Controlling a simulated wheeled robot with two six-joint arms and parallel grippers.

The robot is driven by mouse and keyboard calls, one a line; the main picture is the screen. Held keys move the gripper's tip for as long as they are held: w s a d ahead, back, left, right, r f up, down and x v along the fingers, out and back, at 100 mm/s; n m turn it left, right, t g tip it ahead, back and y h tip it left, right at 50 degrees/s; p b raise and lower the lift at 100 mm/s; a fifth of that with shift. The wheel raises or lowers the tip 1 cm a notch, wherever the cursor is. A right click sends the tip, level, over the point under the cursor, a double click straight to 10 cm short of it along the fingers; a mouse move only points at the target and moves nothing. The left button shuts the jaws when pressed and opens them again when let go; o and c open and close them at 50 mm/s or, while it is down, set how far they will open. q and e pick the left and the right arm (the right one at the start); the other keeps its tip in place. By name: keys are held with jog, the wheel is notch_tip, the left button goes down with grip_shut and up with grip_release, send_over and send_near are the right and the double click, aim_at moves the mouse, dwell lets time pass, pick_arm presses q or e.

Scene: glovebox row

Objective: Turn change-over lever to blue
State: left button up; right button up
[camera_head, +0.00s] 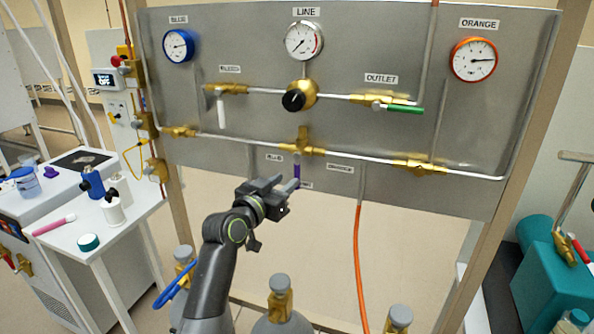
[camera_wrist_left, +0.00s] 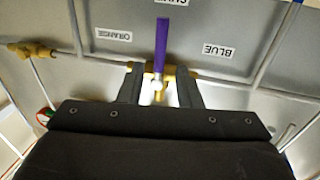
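The change-over lever (camera_head: 297,171) is a purple handle on a brass valve (camera_head: 302,144) at the panel's lower middle. It points straight down, between the BLUE label (camera_head: 274,158) on the left and the ORANGE label (camera_head: 340,169) on the right. My left gripper (camera_head: 284,184) is open and empty just in front of the lever. In the left wrist view, which is upside down, the lever (camera_wrist_left: 161,48) shows between the two spread fingers (camera_wrist_left: 158,86). I see no contact; the remaining depth gap is hard to judge. My right gripper is not in view.
The grey panel (camera_head: 400,40) carries gauges, pipes and a green-handled outlet valve (camera_head: 400,108). An orange hose (camera_head: 358,260) hangs below. Gas cylinders (camera_head: 281,318) stand beneath. A side table (camera_head: 95,222) with bottles is at left, a teal machine (camera_head: 550,280) at right.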

aim_at(296, 173)
pick_arm(q)
jog(key=shift+x, duration=3.3)
jog(key=shift+c, duration=0.2)
grip_shut()
